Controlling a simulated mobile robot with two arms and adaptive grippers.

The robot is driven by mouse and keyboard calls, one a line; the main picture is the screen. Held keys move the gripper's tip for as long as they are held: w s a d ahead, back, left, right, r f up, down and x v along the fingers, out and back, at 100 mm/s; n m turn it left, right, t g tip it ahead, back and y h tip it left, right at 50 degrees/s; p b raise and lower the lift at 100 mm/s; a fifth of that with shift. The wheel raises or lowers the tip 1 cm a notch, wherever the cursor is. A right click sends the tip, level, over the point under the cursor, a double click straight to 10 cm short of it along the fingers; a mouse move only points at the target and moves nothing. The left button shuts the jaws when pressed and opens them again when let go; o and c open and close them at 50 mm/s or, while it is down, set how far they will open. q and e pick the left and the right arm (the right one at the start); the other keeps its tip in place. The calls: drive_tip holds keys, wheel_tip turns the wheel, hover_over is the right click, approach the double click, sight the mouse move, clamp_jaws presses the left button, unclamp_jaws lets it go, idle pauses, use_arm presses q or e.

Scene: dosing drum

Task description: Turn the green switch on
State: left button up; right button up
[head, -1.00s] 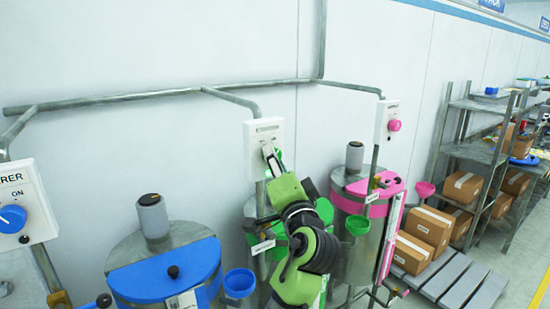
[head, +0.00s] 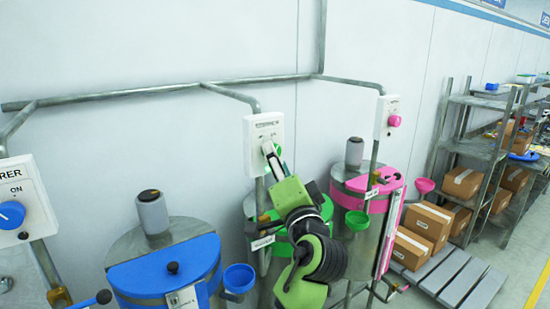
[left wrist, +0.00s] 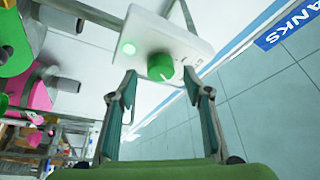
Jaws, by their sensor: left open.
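The green switch is a round green knob (left wrist: 160,67) on a white wall box (head: 263,143). In the left wrist view the knob sits between the tips of my open left gripper (left wrist: 161,80). I cannot tell whether the fingers touch it. A round green light (left wrist: 128,48) on the box looks lit. In the head view my left gripper (head: 271,155) reaches up to the lower part of the box and hides most of the knob. The box's label is too small to read. My right gripper is not in view.
A drum with a green lid (head: 327,208) stands below the box, partly behind my arm. A blue-lidded drum (head: 165,270) is to the left and a pink-lidded drum (head: 390,183) to the right. Blue (head: 10,215) and pink (head: 395,121) knobs sit on neighbouring boxes.

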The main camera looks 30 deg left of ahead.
use_arm(q)
drive_tip(key=v, duration=0.9)
drive_tip(key=shift+s+d, duration=0.25)
